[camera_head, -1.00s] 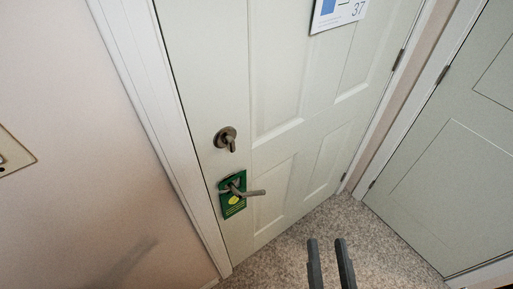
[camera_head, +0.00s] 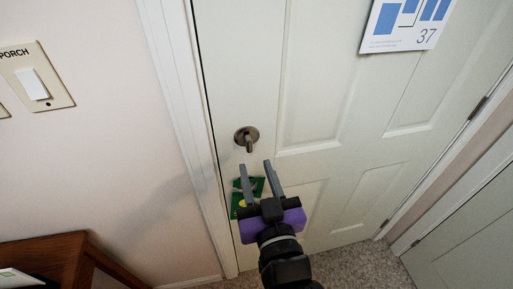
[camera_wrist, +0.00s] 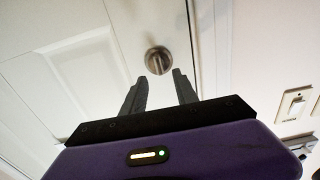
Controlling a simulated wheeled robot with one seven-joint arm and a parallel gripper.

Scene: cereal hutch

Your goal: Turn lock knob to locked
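The lock knob (camera_head: 247,139) is a round dark metal plate with a thumb-turn, on the white door (camera_head: 310,110) near its left edge. In the head view its thumb-turn points roughly downward. In the wrist view the knob (camera_wrist: 158,60) shows just beyond and between my fingertips. My gripper (camera_head: 256,167) is open and empty, with its fingers pointing at the door just below the knob and apart from it. The green door hanger (camera_head: 240,203) on the lever handle below is partly hidden behind my gripper, and the handle is mostly hidden.
A light switch plate (camera_head: 36,76) marked PORCH is on the wall at left. A brown wooden table (camera_head: 62,250) stands at lower left. A sign with 37 (camera_head: 405,25) hangs on the door. Another door (camera_head: 465,225) is at right. Carpet (camera_head: 365,265) covers the floor.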

